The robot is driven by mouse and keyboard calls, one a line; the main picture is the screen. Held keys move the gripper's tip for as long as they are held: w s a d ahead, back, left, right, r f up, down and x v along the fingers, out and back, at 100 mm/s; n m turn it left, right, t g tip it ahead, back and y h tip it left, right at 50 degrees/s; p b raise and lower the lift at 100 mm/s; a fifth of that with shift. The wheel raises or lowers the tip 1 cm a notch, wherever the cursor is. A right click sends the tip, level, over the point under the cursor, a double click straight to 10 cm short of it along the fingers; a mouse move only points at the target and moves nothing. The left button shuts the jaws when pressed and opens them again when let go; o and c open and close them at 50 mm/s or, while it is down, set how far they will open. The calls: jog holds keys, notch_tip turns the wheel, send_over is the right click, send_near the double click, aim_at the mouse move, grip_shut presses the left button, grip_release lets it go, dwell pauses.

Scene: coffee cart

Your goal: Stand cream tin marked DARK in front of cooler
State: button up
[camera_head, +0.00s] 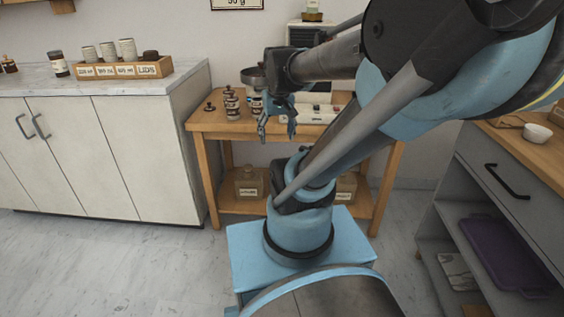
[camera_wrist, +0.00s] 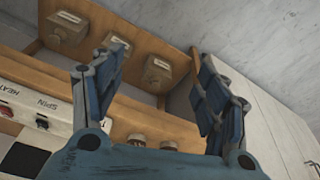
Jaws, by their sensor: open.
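My gripper (camera_head: 277,136) hangs open and empty over the front of the wooden cart (camera_head: 207,126) in the head view. In the wrist view my open gripper (camera_wrist: 160,52) has nothing between its fingers. Several small dark-lidded brown jars with pale labels (camera_head: 232,104) stand on the cart, left of the gripper. A labelled container (camera_head: 257,104) is partly hidden behind my gripper. I cannot read DARK on any label, so I cannot tell which tin bears it. A grey box with a dark front (camera_head: 303,36) stands behind; I cannot tell if it is the cooler.
A bowl (camera_head: 537,133) sits at right.

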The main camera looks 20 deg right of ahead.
jog(key=s+f, duration=0.6)
jog(key=s, duration=0.2)
jog(key=shift+s+g, duration=0.15)
jog(key=shift+g, duration=0.15)
jog(key=shift+f, duration=0.1)
jog(key=shift+w+f, duration=0.15)
jog(key=shift+w, duration=0.3)
